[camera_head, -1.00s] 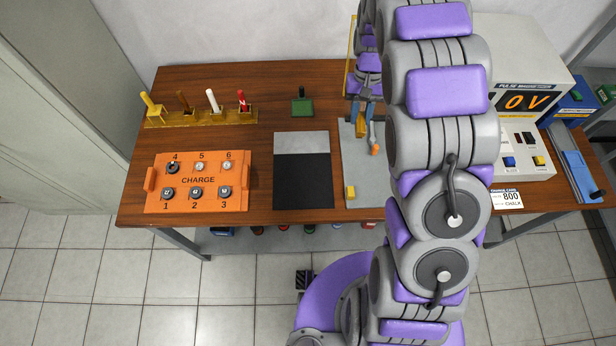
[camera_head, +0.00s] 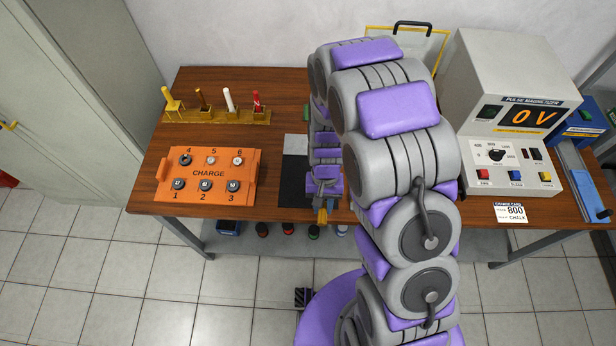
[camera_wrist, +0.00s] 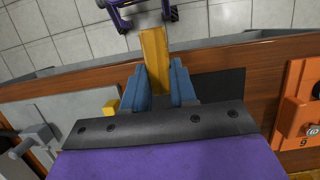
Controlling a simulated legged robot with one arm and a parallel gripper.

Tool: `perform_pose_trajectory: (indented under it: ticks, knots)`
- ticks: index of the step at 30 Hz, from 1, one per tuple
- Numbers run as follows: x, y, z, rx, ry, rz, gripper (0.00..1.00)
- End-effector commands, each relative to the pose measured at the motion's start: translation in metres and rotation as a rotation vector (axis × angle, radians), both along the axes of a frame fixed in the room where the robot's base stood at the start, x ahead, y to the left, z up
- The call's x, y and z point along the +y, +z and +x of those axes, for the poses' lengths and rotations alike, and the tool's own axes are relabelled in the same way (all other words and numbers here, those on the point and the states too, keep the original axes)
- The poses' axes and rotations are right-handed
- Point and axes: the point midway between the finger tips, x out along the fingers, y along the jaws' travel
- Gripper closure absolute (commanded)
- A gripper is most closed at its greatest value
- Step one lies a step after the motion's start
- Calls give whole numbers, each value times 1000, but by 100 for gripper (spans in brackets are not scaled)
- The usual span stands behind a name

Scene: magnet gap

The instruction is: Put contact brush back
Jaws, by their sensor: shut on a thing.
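My gripper (camera_wrist: 163,90) is shut on a long yellow-brown bar (camera_wrist: 154,55), seemingly the contact brush, clasped between its blue fingers. In the wrist view the bar points away over the table's front edge. In the head view my gripper (camera_head: 322,203) is over the right side of the black mat (camera_head: 295,180), near the front edge, and the bar's end (camera_head: 322,216) shows below it. The bar's far end and my fingertips are small there, and my arm hides the table to the right.
An orange CHARGE panel (camera_head: 207,177) lies left of the black mat. A rack (camera_head: 240,116) with several upright items stands back left. A pulse magnetizer (camera_head: 512,115) stands right. A yellow block (camera_wrist: 111,107) sits on a grey plate (camera_wrist: 75,112) beside my gripper.

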Motion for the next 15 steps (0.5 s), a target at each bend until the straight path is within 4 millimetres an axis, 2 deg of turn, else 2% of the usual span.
perform_pose_trajectory:
  ticks: [15]
  knots:
    - [24,-11,91,-1,0,1,100]
